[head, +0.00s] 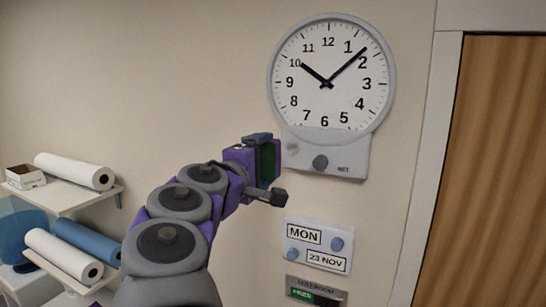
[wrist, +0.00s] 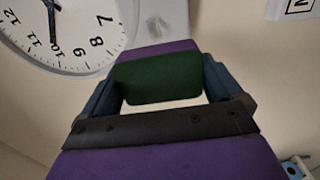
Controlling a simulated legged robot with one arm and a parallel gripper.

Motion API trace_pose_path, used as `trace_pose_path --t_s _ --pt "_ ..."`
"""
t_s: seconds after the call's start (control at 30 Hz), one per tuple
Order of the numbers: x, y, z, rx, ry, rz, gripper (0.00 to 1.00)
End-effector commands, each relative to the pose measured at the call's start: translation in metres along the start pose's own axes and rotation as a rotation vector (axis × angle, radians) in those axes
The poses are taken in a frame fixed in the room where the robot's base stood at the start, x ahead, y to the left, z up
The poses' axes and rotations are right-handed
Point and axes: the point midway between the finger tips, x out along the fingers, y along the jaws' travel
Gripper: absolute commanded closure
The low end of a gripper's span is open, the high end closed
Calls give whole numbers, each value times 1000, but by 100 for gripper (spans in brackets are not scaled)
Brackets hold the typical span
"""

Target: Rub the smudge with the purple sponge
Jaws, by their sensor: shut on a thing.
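The purple sponge (head: 266,160) has a dark green face and sits in my gripper (head: 268,168). In the wrist view the sponge (wrist: 155,78) spans the space between the two blue-grey fingers of my gripper (wrist: 158,82), green face toward the camera. A faint grey smudge (head: 291,149) shows on the left of the pale panel (head: 345,157) below the wall clock. The sponge is just left of the smudge in the head view. In the wrist view the panel lies past the sponge; I cannot tell whether they touch.
The round clock (head: 327,85) hangs above the panel. A MON / 23 NOV sign (head: 318,247) and a dark plate (head: 316,292) are below. A wooden door (head: 500,160) is at right. Shelves with paper rolls (head: 75,170) are at left. The wall left of the clock is bare.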

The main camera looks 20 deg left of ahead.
Motion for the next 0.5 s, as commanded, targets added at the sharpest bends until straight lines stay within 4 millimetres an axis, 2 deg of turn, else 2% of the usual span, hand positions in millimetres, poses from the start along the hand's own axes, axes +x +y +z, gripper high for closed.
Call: trace_pose_path --t_s 0.5 --pt "50 0 0 0 6 -1 31"
